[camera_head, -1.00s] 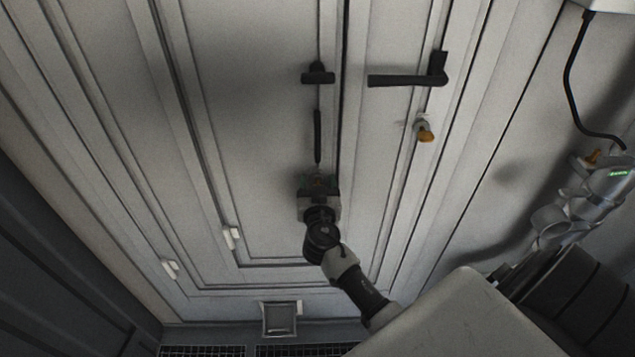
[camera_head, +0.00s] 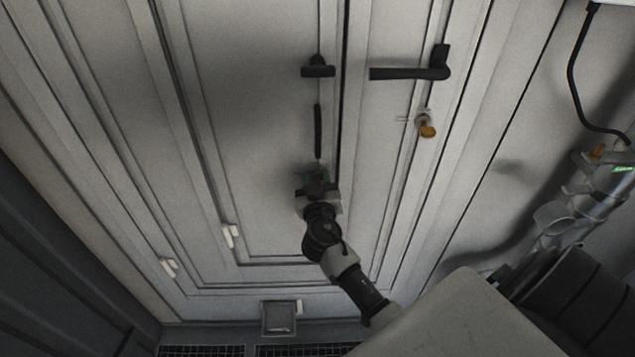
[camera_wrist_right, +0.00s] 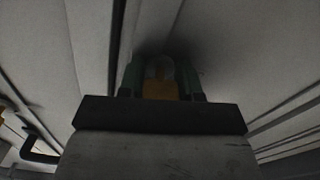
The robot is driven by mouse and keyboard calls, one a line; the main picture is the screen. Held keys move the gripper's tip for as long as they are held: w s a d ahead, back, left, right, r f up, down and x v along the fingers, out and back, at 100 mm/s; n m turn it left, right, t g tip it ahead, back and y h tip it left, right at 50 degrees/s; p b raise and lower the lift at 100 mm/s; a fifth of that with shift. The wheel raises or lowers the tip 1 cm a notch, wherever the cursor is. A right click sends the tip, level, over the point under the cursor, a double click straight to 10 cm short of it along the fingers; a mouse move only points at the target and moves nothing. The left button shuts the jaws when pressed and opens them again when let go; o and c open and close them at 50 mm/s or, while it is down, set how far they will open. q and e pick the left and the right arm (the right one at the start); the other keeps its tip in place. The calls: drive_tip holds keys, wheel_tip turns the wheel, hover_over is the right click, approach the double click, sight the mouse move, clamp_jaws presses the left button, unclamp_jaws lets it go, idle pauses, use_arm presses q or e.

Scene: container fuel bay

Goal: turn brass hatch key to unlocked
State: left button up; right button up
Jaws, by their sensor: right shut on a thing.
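My right gripper (camera_head: 317,180) is at the lower middle of the door panel in the head view. It is shut on a brass-coloured piece, which I take to be the hatch key (camera_wrist_right: 160,90). In the right wrist view that piece sits between the two green fingers, against the pale panel. The fingers and wrist mostly hide it in the head view, so its exact angle is unclear. A second brass knob (camera_head: 427,131) on a pale mount stands out from the right-hand door, apart from the gripper. My left gripper is not in view.
A black lever handle (camera_head: 410,73) is at the upper right. A black T-shaped handle (camera_head: 318,69) with a dark bar (camera_head: 318,131) is above my gripper. Pale clips (camera_head: 230,236) are at lower left. The panel left of my gripper is clear.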

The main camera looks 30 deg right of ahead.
drive_tip(key=n+b, duration=0.1)
drive_tip(key=n, duration=0.2)
drive_tip(key=shift+n, duration=0.3)
drive_tip(key=shift+r+n+p, duration=0.1)
drive_tip(key=shift+n+p, duration=0.3)
drive_tip(key=shift+n, duration=5.4)
drive_tip(key=o, duration=0.9)
drive_tip(key=shift+d, duration=0.1)
drive_tip(key=shift+o, duration=0.2)
